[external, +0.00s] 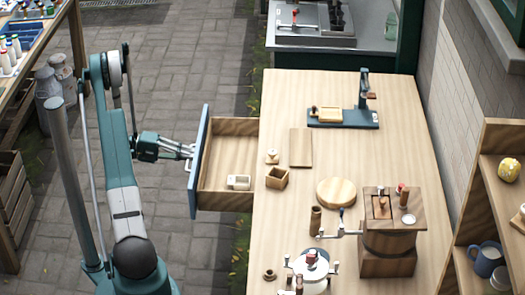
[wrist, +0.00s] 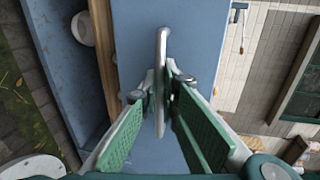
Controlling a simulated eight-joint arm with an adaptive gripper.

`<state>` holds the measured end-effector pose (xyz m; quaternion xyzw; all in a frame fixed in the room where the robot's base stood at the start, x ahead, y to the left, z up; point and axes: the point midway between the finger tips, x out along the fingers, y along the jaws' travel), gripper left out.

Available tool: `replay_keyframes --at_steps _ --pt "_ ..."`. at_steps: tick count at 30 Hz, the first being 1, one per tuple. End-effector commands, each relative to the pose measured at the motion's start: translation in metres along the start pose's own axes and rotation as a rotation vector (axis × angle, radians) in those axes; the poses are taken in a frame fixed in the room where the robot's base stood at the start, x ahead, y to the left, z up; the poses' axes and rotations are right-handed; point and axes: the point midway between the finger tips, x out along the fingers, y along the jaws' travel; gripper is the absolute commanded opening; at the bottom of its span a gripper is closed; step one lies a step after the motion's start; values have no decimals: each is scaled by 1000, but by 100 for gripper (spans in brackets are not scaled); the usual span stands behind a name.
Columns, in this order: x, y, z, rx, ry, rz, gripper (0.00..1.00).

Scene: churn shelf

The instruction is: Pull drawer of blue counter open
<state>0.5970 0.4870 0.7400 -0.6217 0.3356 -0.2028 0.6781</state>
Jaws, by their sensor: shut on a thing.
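The drawer (external: 232,150) with the blue front (external: 200,150) stands pulled out from the left side of the counter (external: 300,100), which has a wooden top. Its wooden inside shows, with a small white object (external: 238,182) in it. In the wrist view the blue front (wrist: 204,40) carries a pale bar handle (wrist: 162,45). My gripper (external: 190,152) is at the outer face of the drawer front. In the wrist view my gripper (wrist: 163,90) has its green-padded fingers on both sides of the handle, shut on it. The handle is mostly hidden in the external view.
On the counter stand a wooden churn (external: 388,240), a round board (external: 336,192), a small open box (external: 277,178) and a blue-based press (external: 343,117). A shelf (external: 490,210) is at the right. Paved floor (external: 170,90) lies free left of the drawer.

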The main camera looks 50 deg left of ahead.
Motion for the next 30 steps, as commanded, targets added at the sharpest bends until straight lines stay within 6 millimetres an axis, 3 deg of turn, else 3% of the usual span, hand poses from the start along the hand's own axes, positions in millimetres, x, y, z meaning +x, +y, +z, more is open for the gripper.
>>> replay_keyframes --at_steps 6,12,25,27,30 --pt "-45 9 2 0 -4 -1 0" --pt "-64 13 2 0 -3 -1 0" --pt "-68 14 2 0 -2 -1 0" --pt "-68 14 2 0 -2 -1 13" --pt "-68 14 1 0 -2 0 13"
